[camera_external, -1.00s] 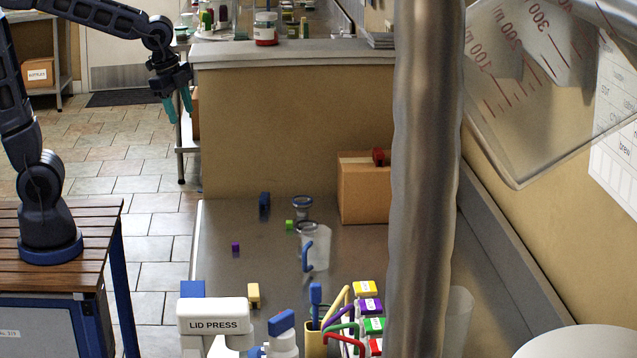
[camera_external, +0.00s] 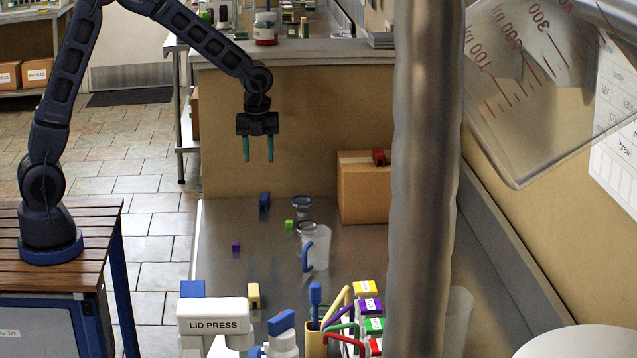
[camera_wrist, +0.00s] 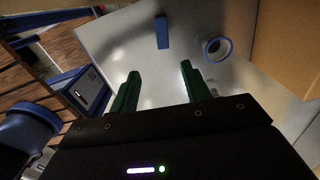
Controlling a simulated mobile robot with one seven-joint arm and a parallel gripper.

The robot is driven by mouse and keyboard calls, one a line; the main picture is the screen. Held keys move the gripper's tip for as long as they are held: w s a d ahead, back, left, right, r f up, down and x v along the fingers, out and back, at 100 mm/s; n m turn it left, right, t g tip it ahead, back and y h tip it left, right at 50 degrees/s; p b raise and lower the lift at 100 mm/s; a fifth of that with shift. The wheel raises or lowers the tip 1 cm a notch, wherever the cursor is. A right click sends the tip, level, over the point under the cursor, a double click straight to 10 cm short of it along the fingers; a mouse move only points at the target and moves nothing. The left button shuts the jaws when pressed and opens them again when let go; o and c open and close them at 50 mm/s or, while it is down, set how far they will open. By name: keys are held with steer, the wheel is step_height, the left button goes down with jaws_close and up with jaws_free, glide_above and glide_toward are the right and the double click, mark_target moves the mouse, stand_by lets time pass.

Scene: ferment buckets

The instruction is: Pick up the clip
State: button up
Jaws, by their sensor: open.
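I cannot tell for sure which object is the clip. A small dark-blue upright piece (camera_external: 264,201) stands on the steel counter near its far end; it also shows as a blue bar in the wrist view (camera_wrist: 162,32). A small red piece (camera_external: 379,156) sits on top of the cardboard box. My gripper (camera_external: 258,160) is open and empty, its green fingers pointing down, apart from and above the far end of the counter. In the wrist view my gripper (camera_wrist: 160,70) has the blue piece beyond its fingertips.
A cardboard box (camera_external: 362,195) and steel post (camera_external: 424,180) are further right. The left counter strip is mostly clear.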

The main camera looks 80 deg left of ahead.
step_height(320, 180, down, 3)
steer(key=w+a+m, duration=0.1)
steer(key=w+a, duration=0.1)
glide_above(264, 196)
steer(key=f, duration=0.5)
steer(key=shift+w+d+f, duration=0.1)
steer(key=shift+w+f, duration=0.1)
steer(key=shift+w, duration=0.05)
steer(key=shift+s+f, duration=0.2)
steer(key=shift+f, duration=2.4)
steer(key=shift+a, duration=0.2)
jaws_close()
steer(key=shift+r, duration=0.1)
